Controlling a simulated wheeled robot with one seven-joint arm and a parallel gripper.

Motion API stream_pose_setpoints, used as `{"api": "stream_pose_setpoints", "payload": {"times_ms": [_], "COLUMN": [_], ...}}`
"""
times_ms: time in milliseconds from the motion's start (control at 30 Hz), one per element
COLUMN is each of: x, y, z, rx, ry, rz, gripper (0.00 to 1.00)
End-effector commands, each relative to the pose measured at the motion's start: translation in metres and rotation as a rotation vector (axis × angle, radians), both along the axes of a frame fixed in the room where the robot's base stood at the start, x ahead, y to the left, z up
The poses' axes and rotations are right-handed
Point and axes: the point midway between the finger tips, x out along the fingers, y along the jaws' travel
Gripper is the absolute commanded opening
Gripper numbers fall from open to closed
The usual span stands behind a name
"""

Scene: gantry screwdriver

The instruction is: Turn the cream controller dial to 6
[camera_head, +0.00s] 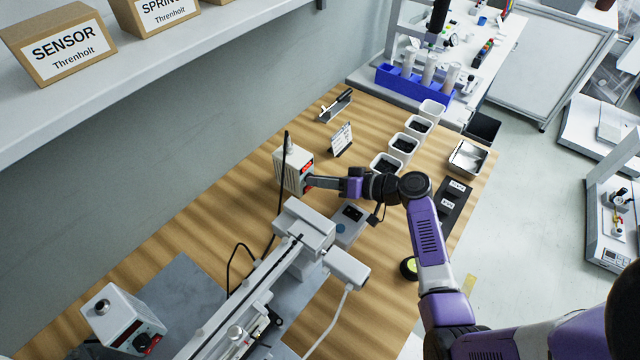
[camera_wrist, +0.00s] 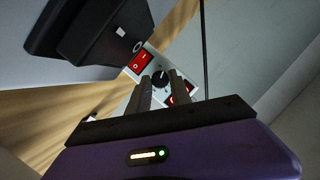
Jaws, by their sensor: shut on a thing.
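The cream controller (camera_head: 290,172) is a small upright box on the wooden bench, with its front face toward my arm. In the wrist view its front panel (camera_wrist: 150,66) shows a black dial (camera_wrist: 160,78) with a pale pointer mark. My gripper (camera_wrist: 166,84) is at this panel, with its two fingers on either side of the dial and shut on it. The dial's numbers are too small to read, and the fingers hide part of its rim. In the head view my gripper (camera_head: 312,182) reaches the controller's front and hides the dial.
A black cable hangs by the controller. The gantry rail (camera_head: 250,290) stands in front. White bins (camera_head: 386,162) are to the right. A second controller-like box (camera_head: 122,318) is at the lower left.

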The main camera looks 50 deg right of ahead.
Motion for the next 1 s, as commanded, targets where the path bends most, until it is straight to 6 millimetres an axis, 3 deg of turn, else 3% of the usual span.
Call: {"api": "stream_pose_setpoints", "payload": {"times_ms": [500, 1000], "x": [0.0, -0.0004], "y": [-0.0036, -0.0041], "z": [-0.0055, -0.0058], "rx": [0.469, 0.704], "ry": [0.015, 0.025], "rz": [-0.002, -0.002], "gripper": [0.0, 0.0]}}
